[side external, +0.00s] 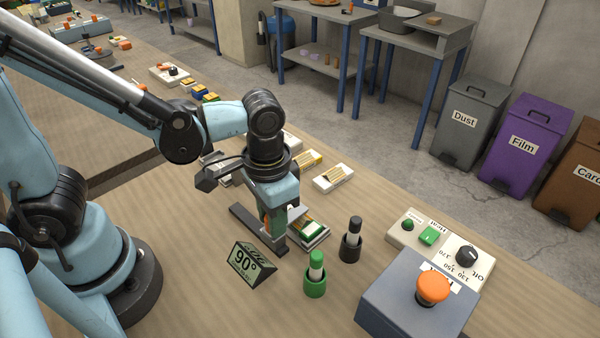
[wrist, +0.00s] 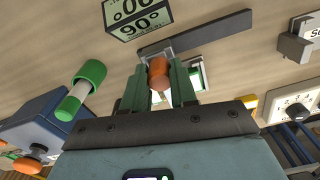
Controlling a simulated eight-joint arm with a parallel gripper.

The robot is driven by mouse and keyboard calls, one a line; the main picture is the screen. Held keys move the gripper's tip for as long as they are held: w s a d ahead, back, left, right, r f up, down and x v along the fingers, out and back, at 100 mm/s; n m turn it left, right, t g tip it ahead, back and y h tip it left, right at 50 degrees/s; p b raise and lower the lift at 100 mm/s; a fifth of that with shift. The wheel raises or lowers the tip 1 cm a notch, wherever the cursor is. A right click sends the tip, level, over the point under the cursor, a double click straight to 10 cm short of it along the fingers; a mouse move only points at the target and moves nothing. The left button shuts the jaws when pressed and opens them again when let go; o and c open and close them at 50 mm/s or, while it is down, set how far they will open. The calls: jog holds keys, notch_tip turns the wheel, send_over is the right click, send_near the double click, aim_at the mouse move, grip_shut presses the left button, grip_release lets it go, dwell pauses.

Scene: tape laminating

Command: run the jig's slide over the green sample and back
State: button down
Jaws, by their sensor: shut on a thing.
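The jig (side external: 318,240) lies on the table with a dark flat bar (side external: 245,222) reaching out to its left; the bar also shows in the wrist view (wrist: 205,34). The green sample (side external: 313,227) shows in part at the jig, beside my fingers. My gripper (side external: 273,232) points down over the jig. In the wrist view its two green fingers (wrist: 158,84) are shut on the orange knob (wrist: 159,72) of the slide. The fingers hide much of the slide and the sample, so I cannot tell exactly how they overlap.
A "90°" sign (side external: 245,262) stands close in front of the bar. Beyond are a heat control box (side external: 437,243) and a grey box with an orange button (side external: 405,305).

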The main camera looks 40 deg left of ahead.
jog(key=c, duration=0.9)
grip_release()
jog(key=shift+r, duration=6.05)
